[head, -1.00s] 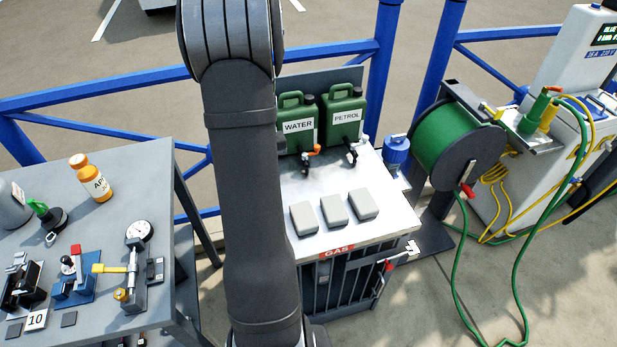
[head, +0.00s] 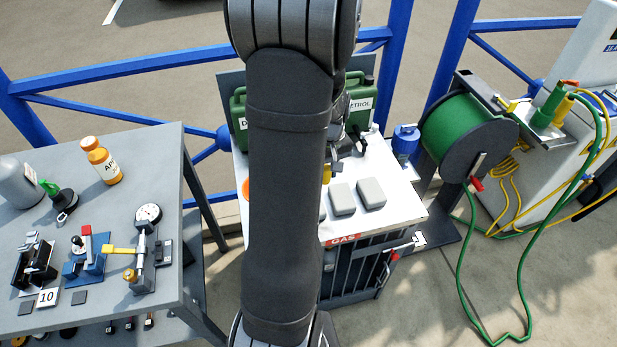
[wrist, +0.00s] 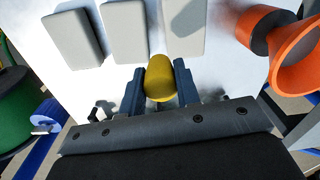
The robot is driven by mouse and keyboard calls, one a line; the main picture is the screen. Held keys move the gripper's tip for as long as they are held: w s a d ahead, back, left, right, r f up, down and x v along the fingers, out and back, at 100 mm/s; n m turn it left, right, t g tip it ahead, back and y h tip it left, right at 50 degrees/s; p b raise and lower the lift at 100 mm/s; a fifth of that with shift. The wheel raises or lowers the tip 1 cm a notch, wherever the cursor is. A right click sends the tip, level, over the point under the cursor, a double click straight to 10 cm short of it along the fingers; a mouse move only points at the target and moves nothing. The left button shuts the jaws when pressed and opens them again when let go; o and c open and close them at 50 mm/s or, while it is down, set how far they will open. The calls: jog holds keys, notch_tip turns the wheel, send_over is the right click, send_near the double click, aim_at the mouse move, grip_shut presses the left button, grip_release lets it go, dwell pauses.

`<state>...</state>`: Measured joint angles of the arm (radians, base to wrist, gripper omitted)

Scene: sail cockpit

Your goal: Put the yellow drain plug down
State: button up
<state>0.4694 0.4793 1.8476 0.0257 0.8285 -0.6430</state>
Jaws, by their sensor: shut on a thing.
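The yellow drain plug (wrist: 159,80) is between the two blue-grey fingers of my gripper (wrist: 160,85) in the wrist view. The fingers are shut on it from both sides. Behind it lies the white cabinet top (wrist: 210,65); I cannot tell whether the plug touches it. In the head view a small yellow part of the plug (head: 327,173) shows at the right edge of my arm, above the cabinet top (head: 395,195). My arm hides most of the gripper there.
Several pale grey blocks (wrist: 127,30) lie on the cabinet top near the plug. An orange funnel (wrist: 292,50) is at the right in the wrist view. Green jerrycans (head: 360,100) stand at the back of the cabinet. A green hose reel (head: 460,135) is to the right.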

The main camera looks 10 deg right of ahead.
jog(key=w+a+f, duration=0.4)
jog(key=w, duration=0.1)
jog(key=shift+a, duration=0.15)
jog(key=shift+f, duration=1.95)
jog(key=o, duration=0.9)
jog(key=shift+f, duration=0.15)
jog(key=shift+o, duration=0.2)
notch_tip(320, 180, up, 11)
jog(key=shift+o, duration=0.6)
jog(key=shift+r, duration=0.7)
